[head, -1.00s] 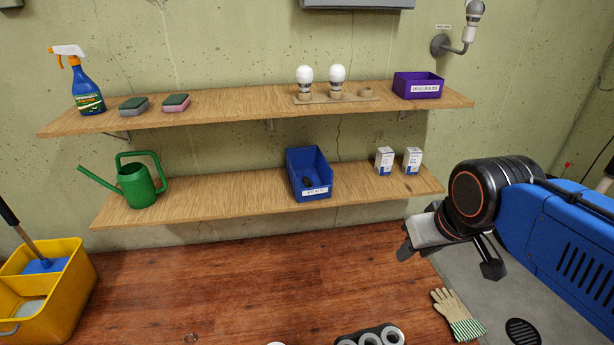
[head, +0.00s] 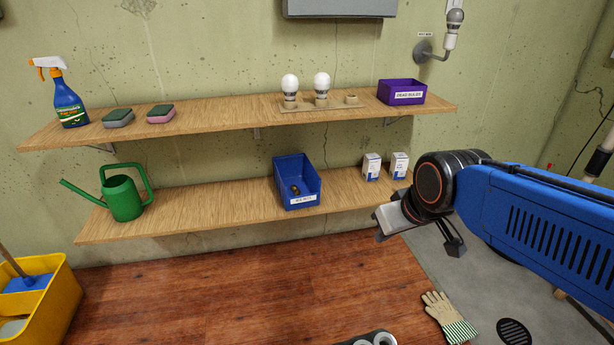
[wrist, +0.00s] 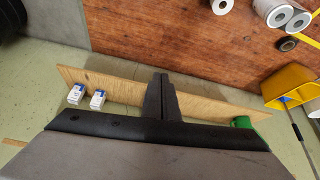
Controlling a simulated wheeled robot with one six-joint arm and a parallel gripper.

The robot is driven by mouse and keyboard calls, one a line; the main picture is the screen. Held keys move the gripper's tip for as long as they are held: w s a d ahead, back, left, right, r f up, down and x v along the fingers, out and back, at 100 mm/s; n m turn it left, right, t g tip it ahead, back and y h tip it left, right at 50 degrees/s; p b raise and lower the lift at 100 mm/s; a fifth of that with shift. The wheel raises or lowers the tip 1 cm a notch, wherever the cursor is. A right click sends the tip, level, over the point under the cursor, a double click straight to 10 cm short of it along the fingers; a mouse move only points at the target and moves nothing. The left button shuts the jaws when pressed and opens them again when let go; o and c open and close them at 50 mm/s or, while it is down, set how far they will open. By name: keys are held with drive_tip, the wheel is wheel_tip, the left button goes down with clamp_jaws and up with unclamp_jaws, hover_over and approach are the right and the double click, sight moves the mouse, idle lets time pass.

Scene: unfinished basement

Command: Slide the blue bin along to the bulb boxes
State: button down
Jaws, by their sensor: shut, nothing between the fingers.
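The blue bin (head: 305,186) stands on the lower wooden shelf, right of its middle, with a white label on its front and a few small dark pieces inside. Two white-and-blue bulb boxes (head: 371,167) (head: 399,165) stand side by side farther right on that shelf, with bare shelf between them and the bin. They also show in the wrist view (wrist: 76,94) (wrist: 97,100). My gripper (head: 381,236) is shut and empty, in front of the shelf's right end, below the boxes in the picture and apart from the bin. In the wrist view my gripper (wrist: 160,97) hides the bin.
A green watering can (head: 122,197) stands at the lower shelf's left. The upper shelf (head: 220,110) above holds a spray bottle, sponges, bulbs on a holder and a purple bin (head: 402,92). A wooden bench top (head: 250,290) lies in front, with a glove (head: 447,315) at its right.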

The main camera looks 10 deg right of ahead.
drive_tip(key=w+a+f+n+t, duration=0.1)
drive_tip(key=w+a+n+t, duration=0.15)
drive_tip(key=w, duration=0.85)
drive_tip(key=w+a+f+n+t, duration=0.2)
drive_tip(key=w+a, duration=0.1)
drive_tip(key=w, duration=0.7)
drive_tip(key=w+a+f+n+t, duration=0.1)
drive_tip(key=w+a+n+t, duration=0.15)
drive_tip(key=w, duration=0.85)
drive_tip(key=w+a+f+n+t+h, duration=0.2)
drive_tip(key=w+f+n+t+h, duration=0.4)
drive_tip(key=w+f, duration=0.8)
drive_tip(key=w+d+n+g+y, duration=0.1)
drive_tip(key=w+d, duration=0.4)
drive_tip(key=w, duration=0.4)
drive_tip(key=shift+d+f+y, duration=0.3)
drive_tip(key=shift+d+f, duration=0.05)
